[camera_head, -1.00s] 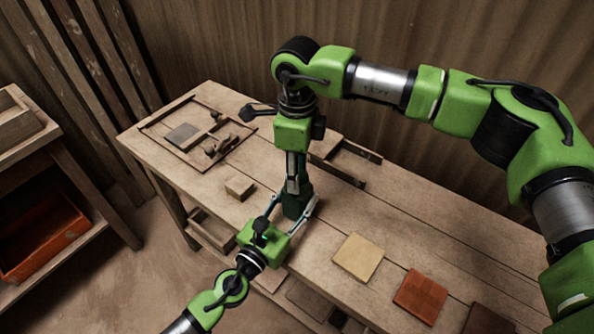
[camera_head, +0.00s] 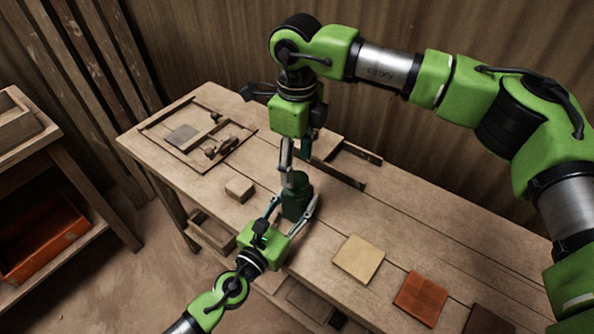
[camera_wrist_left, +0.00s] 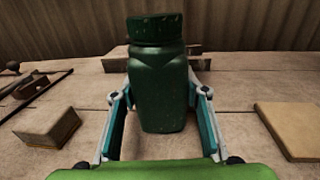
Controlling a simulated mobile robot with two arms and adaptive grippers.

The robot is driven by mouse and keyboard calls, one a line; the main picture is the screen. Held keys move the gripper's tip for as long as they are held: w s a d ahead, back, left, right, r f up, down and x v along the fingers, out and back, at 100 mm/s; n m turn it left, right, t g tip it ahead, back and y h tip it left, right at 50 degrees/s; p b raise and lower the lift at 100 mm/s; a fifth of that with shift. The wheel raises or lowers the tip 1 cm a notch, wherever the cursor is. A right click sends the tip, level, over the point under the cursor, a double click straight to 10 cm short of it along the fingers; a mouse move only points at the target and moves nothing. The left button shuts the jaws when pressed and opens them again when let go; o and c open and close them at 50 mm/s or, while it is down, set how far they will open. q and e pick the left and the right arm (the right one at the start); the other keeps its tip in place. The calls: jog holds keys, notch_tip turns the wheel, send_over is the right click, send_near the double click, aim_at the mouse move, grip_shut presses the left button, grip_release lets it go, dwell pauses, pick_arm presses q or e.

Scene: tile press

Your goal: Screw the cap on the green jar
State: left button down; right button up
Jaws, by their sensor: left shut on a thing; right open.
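The green jar (camera_head: 296,204) stands upright on the workbench, dark green and bottle-like. It fills the middle of the left wrist view (camera_wrist_left: 160,92). The dark green cap (camera_wrist_left: 155,28) sits on top of the jar's mouth; whether its thread is tight cannot be told. My left gripper (camera_wrist_left: 161,112) is shut on the jar's body, one finger on each side. My right gripper (camera_head: 295,164) is open and points down just above the cap, its fingers partly seen. It does not show in the left wrist view.
A small wooden block (camera_head: 239,189) lies left of the jar. A pale tile (camera_head: 358,258) and a red tile (camera_head: 420,296) lie to the right. A wooden frame (camera_head: 172,163) is at the bench's far left. An orange bin (camera_head: 40,238) sits on a side shelf.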

notch_tip(320, 180, up, 8)
jog(key=shift+r, duration=0.15)
pick_arm(q)
jog(key=c, duration=1.1)
grip_release()
jog(key=v, duration=1.2)
